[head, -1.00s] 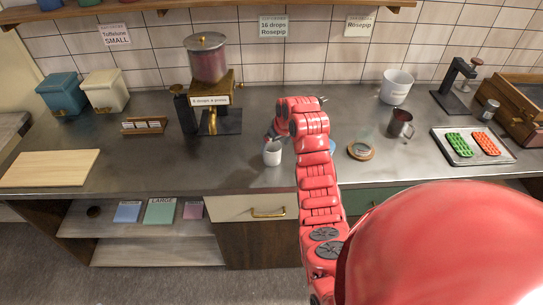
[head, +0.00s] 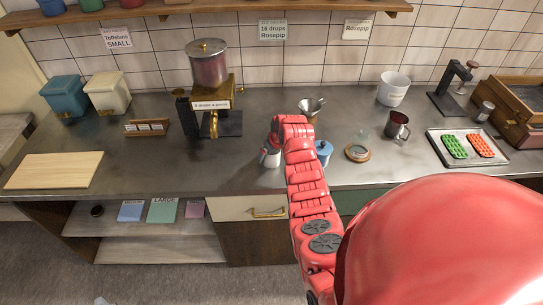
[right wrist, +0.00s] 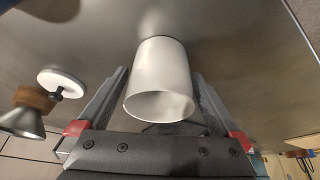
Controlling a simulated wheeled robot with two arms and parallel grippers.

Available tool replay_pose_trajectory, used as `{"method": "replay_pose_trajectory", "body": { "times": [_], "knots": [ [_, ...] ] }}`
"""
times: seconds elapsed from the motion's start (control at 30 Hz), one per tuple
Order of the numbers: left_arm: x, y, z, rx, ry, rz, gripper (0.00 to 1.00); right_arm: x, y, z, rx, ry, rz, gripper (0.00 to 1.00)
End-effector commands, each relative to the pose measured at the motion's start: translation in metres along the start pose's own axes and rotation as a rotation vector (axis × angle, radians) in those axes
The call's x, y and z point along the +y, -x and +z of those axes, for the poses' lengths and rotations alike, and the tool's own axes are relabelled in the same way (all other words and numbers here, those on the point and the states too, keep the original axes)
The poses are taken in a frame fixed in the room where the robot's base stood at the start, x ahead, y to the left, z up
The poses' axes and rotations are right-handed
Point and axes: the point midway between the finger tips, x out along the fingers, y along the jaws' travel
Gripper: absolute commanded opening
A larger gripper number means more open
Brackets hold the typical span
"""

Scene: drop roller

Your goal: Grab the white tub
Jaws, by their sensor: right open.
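A small white tub (head: 270,161) stands on the steel counter near its front edge in the head view, partly hidden by my right gripper. In the right wrist view the tub (right wrist: 160,80) is a plain white cylinder with its open mouth towards the camera. My right gripper (right wrist: 160,74) is open, with one finger on each side of the tub. A gap seems to show beside the fingers, but I cannot tell whether either touches it. In the head view my right gripper (head: 270,147) is at the tub. My left gripper is not in view.
A metal funnel (head: 310,108) and a blue-lidded jar (head: 323,152) stand close to my right arm. A dispenser (head: 211,80) stands behind.

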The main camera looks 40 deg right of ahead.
Motion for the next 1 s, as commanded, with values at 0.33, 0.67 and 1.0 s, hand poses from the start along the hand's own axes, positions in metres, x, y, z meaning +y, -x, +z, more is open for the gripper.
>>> {"method": "replay_pose_trajectory", "body": {
  "times": [0.33, 0.67, 1.0],
  "knots": [
    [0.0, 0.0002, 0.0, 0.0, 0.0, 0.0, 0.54, -0.0001, -0.0001, 0.0002, 0.0, 0.0, 0.0, 0.57],
    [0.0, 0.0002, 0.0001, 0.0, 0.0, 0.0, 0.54, -0.0001, 0.0, 0.0001, 0.0, 0.0, 0.0, 0.17],
    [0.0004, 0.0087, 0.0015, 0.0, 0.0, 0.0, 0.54, 0.0003, 0.006, -0.0037, 0.004, 0.0, 0.001, 0.17]
  ]
}}
